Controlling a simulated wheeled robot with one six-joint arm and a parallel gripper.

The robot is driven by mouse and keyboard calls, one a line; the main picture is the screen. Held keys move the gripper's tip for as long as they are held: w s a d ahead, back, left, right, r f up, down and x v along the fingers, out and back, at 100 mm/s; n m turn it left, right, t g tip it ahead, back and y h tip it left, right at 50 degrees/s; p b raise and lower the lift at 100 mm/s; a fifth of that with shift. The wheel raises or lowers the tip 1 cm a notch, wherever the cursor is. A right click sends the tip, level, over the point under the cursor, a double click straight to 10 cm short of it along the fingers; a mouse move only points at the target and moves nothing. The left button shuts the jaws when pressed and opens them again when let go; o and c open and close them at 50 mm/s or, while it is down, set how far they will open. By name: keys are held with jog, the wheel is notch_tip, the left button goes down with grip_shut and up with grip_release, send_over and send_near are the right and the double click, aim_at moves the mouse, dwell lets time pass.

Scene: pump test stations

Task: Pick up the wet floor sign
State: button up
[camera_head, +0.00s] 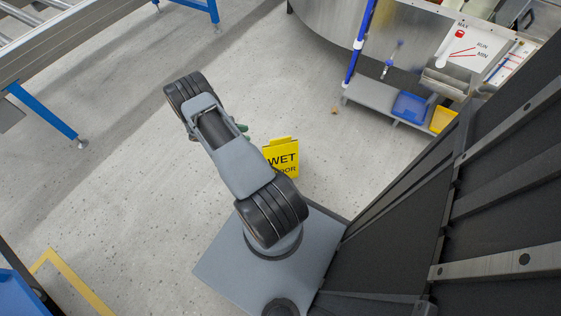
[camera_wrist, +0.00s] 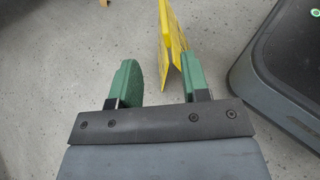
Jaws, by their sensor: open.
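The wet floor sign (camera_head: 282,158) is yellow with black lettering and stands on the speckled floor just beyond my base in the head view; my arm hides its lower left part. In the wrist view the sign (camera_wrist: 172,38) is seen from above as a folded yellow board, ahead of the fingers and toward the right one. My gripper (camera_wrist: 160,80) has two green fingers, spread apart with bare floor showing between them. The sign's near end reaches close to the right finger; I cannot tell whether they touch. In the head view my arm mostly hides the gripper.
A metal shelf (camera_head: 388,110) with a blue bin (camera_head: 410,107) and a yellow bin (camera_head: 442,119) stands at the upper right. A blue-legged conveyor (camera_head: 45,45) is at the upper left. Yellow floor tape (camera_head: 75,280) marks the lower left. The floor left of the sign is clear.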

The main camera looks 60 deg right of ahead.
jog(key=b, duration=0.2)
send_near(276, 139)
jog(key=x, duration=0.5)
jog(key=shift+n, duration=0.3)
jog(key=shift+b+x, duration=1)
jog(key=shift+x, duration=1.8)
jog(key=shift+w, duration=0.1)
grip_shut()
